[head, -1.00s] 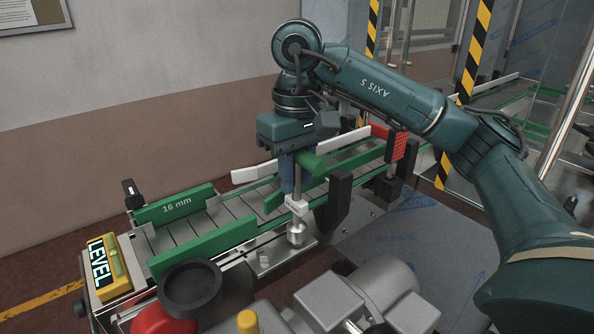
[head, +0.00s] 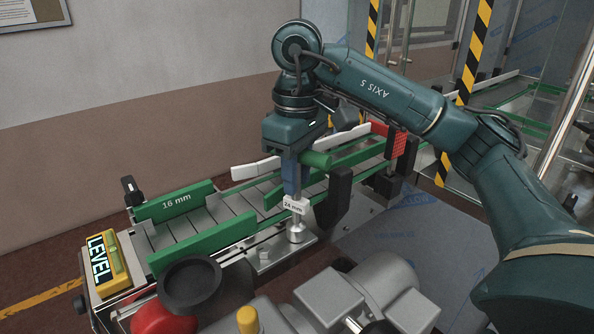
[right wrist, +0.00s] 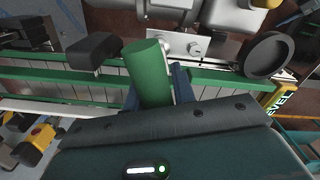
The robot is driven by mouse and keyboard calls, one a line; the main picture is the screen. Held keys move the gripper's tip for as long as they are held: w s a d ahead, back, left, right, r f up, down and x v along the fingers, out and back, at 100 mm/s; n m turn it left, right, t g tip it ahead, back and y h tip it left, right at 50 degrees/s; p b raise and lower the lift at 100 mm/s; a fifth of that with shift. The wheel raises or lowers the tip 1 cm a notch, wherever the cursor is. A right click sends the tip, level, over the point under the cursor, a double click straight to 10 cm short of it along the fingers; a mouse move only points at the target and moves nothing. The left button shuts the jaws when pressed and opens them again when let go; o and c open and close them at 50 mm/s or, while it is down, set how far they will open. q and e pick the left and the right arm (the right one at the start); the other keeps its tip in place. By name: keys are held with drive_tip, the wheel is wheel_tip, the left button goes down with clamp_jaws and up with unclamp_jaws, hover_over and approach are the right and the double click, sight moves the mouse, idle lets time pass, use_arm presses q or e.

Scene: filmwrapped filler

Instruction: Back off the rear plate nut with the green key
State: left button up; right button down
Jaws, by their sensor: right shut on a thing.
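The green key has a thick green handle (head: 317,159), an upright shaft with a white "24 mm" tag (head: 295,205), and a metal socket (head: 296,233) at its foot. My right gripper (head: 291,178) points down with its blue fingers shut on the key. The handle also shows between the fingers in the right wrist view (right wrist: 148,72). The socket stands on the metal plate (head: 283,252) beside the conveyor, at its rear part. It hides whatever is under it, so I cannot see the rear nut. Another nut (head: 264,257) sits bare nearer the front. My left gripper is out of view.
Green conveyor rails (head: 205,241) run beside the plate, one marked "16 mm". A black bracket (head: 338,196) stands close right of the key. A grey motor (head: 345,302), a black round knob (head: 190,286) and a yellow "LEVEL" box (head: 108,265) are in front.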

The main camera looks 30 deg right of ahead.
drive_tip(key=n, duration=0.2)
drive_tip(key=shift+n, duration=0.3)
wheel_tip(320, 180, up, 4)
drive_tip(key=p, duration=0.4)
drive_tip(key=shift+r, duration=0.1)
drive_tip(key=shift+r+m+p, duration=0.4)
drive_tip(key=shift+r+p, duration=0.25)
drive_tip(key=shift+r, duration=0.3)
